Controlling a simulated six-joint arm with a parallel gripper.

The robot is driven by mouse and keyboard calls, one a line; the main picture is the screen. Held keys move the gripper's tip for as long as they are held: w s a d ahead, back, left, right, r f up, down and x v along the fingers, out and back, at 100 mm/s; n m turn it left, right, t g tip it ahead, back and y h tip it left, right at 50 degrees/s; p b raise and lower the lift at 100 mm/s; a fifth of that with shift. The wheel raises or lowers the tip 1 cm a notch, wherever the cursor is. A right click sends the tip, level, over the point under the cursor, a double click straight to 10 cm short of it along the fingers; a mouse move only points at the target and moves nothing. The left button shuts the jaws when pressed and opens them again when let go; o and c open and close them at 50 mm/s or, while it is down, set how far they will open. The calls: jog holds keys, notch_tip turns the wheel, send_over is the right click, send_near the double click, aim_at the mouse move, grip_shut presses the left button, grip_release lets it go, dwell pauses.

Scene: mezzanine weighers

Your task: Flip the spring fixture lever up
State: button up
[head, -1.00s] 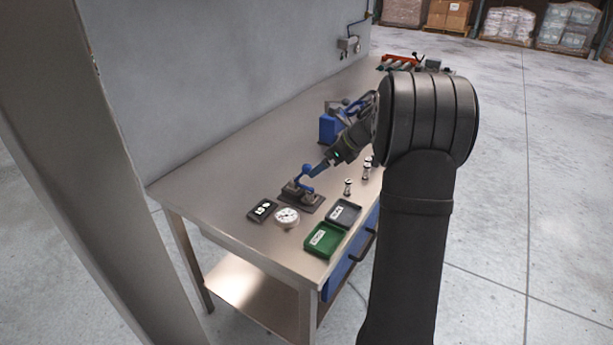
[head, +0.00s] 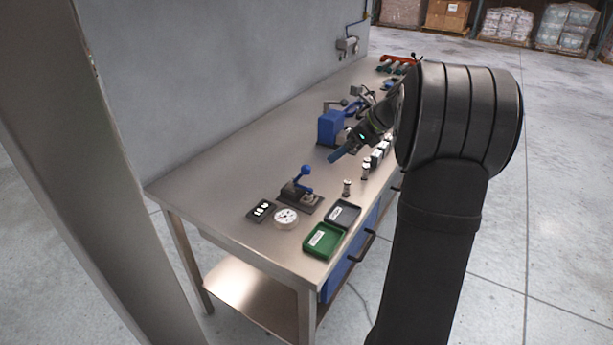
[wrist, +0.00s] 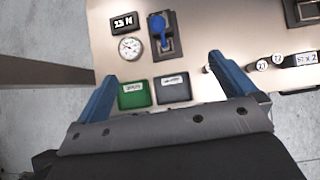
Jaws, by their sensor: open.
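The spring fixture (head: 299,196) sits near the front end of the bench, a dark base with a blue lever (head: 304,175) ending in a round blue knob. The lever stands up from the base in the head view. In the wrist view the blue lever (wrist: 160,33) is seen from above on its dark base (wrist: 170,46). My gripper (head: 338,155) is up and to the right of the fixture in the head view, apart from it. In the wrist view its two blue fingers (wrist: 165,75) are wide apart with nothing between them held.
A dark display (head: 262,210) and a round dial (head: 286,218) lie beside the fixture. A green tray (head: 322,240) and a grey tray (head: 343,214) are at the bench's front edge. Small weights (head: 347,188) stand to the right. A blue device (head: 331,127) stands farther back.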

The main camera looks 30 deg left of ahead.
jog(key=shift+d+r, duration=0.2)
jog(key=shift+r, duration=0.05)
